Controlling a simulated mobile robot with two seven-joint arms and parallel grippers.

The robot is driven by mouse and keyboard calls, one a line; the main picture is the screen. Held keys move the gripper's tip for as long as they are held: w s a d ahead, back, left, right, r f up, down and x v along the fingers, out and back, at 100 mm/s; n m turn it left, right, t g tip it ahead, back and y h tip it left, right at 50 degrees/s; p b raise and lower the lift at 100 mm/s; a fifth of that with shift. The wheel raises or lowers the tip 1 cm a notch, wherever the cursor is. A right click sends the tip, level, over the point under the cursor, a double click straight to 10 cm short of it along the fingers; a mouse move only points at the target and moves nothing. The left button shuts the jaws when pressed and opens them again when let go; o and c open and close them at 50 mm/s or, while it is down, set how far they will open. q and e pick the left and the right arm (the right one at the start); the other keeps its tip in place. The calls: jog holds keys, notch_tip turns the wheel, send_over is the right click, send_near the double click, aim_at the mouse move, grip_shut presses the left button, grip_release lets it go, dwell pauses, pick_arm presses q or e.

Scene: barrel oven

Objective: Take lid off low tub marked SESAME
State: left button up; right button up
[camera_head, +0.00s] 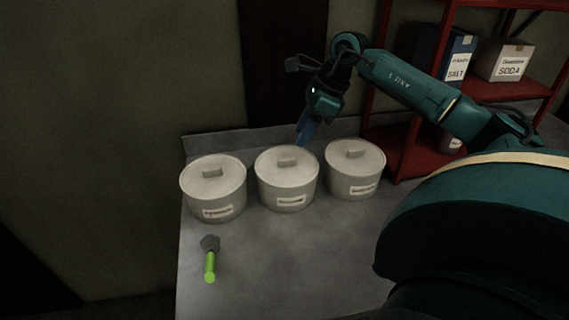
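Three low white tubs stand in a row on the grey table, each with a lid on and a block-shaped handle on top. They are the left tub (214,198), the middle tub (287,187) and the right tub (353,178). Each has a front label, too blurred for me to read surely, so I cannot tell which says SESAME. My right gripper (305,132) points down above and behind the middle tub, its blue fingers apart from the lid handle. Its finger gap cannot be made out. My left gripper is out of view.
A scoop with a green handle (210,264) lies on the table (270,270) in front of the left tub. A red shelf (410,155) at the right holds a SALT box (459,58) and a SODA box (508,64). The table's front middle is clear.

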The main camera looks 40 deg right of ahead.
aim_at(287, 158)
jog(key=x, duration=0.2)
jog(key=p+x, duration=0.1)
jog(key=x, duration=0.4)
jog(key=shift+a+f+p, duration=0.2)
jog(key=shift+a+p, duration=0.1)
jog(key=shift+a, duration=0.05)
jog(key=shift+c, duration=0.2)
grip_shut()
